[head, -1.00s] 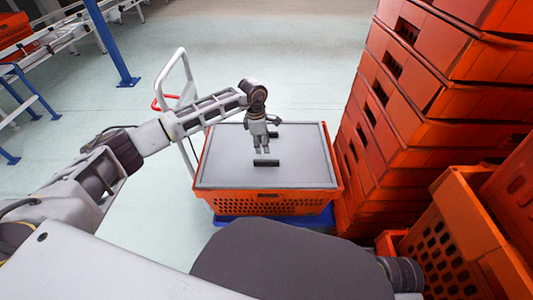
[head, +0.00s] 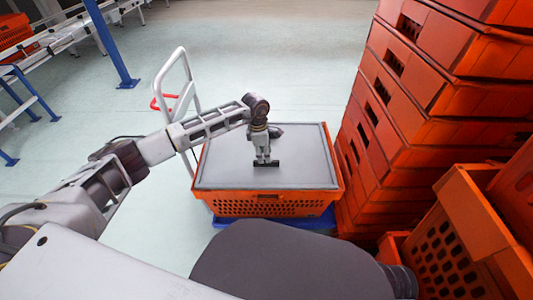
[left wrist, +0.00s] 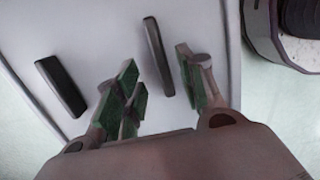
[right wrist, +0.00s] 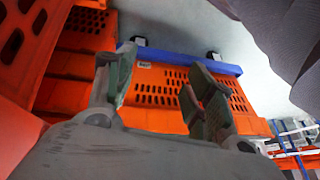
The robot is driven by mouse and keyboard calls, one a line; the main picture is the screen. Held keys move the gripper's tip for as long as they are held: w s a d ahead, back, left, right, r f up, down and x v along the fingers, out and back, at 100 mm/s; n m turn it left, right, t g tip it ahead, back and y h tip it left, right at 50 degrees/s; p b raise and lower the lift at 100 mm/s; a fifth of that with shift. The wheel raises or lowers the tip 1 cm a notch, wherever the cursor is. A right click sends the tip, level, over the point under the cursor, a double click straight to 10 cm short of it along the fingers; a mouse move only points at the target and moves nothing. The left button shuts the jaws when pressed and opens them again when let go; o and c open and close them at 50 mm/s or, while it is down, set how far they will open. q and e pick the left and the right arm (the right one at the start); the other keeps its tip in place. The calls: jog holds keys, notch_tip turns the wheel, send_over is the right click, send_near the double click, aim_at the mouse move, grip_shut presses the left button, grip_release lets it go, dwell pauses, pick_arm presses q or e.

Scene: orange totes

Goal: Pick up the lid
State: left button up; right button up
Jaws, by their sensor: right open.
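The flat grey lid (head: 225,165) lies on the orange tote (head: 265,204) and carries two dark bar handles. My left gripper (head: 262,161) is over the lid, its fingertips at the near handle (head: 274,164). In the left wrist view, one handle (left wrist: 152,45) reaches into the gap between the green-padded fingers (left wrist: 160,88), which are apart. The other handle (left wrist: 60,87) lies off to the left in that view. In the head view the far handle is mostly hidden behind my gripper. My right gripper (right wrist: 160,90) shows in its wrist view, open and empty, with an orange crate beyond.
Tall stacks of orange totes (head: 420,135) rise close on the right. A blue post (head: 112,45) and conveyor stand at the far left. Floor left of the tote is clear.

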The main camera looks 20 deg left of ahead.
pick_arm(q)
jog(key=shift+d+f, duration=0.15)
jog(key=shift+f, duration=0.35)
jog(key=shift+d+f+b, duration=0.2)
jog(key=shift+f+b, duration=0.5)
jog(key=shift+f, duration=1.15)
pick_arm(e)
jog(key=shift+t+y, duration=0.3)
jog(key=f, duration=0.2)
jog(key=a+f, duration=0.1)
jog(key=f, duration=0.1)
jog(key=shift+w+f, duration=0.15)
jog(key=shift+f, duration=0.1)
pick_arm(q)
grip_shut()
jog(key=shift+r, duration=0.1)
